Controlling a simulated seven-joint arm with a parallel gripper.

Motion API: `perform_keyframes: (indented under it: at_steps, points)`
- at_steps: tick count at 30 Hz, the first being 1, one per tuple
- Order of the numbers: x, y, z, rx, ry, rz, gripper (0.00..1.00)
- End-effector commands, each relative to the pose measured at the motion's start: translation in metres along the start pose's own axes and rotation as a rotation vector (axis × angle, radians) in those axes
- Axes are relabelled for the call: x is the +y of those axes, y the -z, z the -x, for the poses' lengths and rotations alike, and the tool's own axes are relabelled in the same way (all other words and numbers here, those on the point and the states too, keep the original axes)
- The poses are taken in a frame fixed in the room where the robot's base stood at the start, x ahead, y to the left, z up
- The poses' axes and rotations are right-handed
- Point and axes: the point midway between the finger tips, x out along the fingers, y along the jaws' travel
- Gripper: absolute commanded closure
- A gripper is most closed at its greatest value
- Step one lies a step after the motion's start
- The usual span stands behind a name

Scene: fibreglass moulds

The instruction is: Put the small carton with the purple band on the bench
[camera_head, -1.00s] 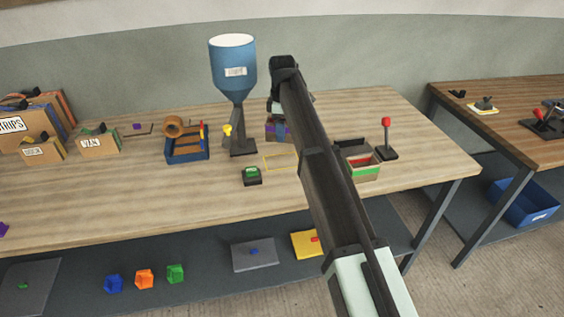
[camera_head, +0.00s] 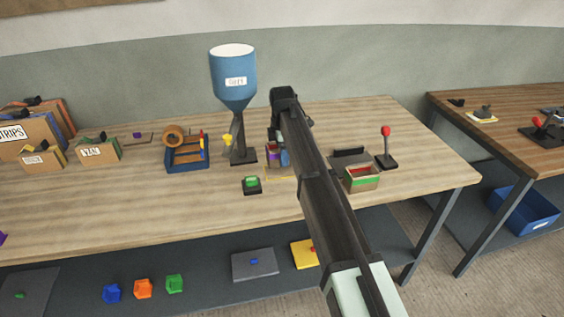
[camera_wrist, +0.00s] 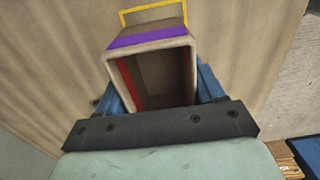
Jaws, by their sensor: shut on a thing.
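The small carton with the purple band (camera_head: 271,156) is near the middle of the bench (camera_head: 130,215), partly hidden by my arm. In the wrist view the open-topped carton (camera_wrist: 150,45) shows its purple band at the rim and a red strip inside. My gripper (camera_wrist: 160,90) is shut on it, with a blue finger at each side. A yellow outline (camera_head: 280,178) on the bench is partly covered in the head view; in the wrist view it (camera_wrist: 152,10) shows just past the banded side. I cannot tell whether the carton touches the bench.
A blue hopper (camera_head: 233,75) on a dark stand is close on the left. A green button box (camera_head: 252,184) stands in front. A green-banded carton (camera_head: 362,180) and a red-knobbed lever (camera_head: 386,150) are to the right.

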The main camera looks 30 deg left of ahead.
Motion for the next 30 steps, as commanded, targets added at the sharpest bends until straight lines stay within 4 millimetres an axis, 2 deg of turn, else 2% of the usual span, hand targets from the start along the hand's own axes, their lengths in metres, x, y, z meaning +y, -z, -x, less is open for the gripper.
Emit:
perform_keyframes:
  at_steps: [10,23,24,30]
  points:
    - [-0.001,0.0,-0.035,0.0,0.001,-0.001,0.62]
    - [0.0,0.0,-0.04,0.0,0.001,-0.001,0.62]
    - [0.0,0.0,-0.04,0.0,0.0,-0.001,0.3]
    - [0.0,0.0,-0.04,0.0,0.0,-0.001,0.1]
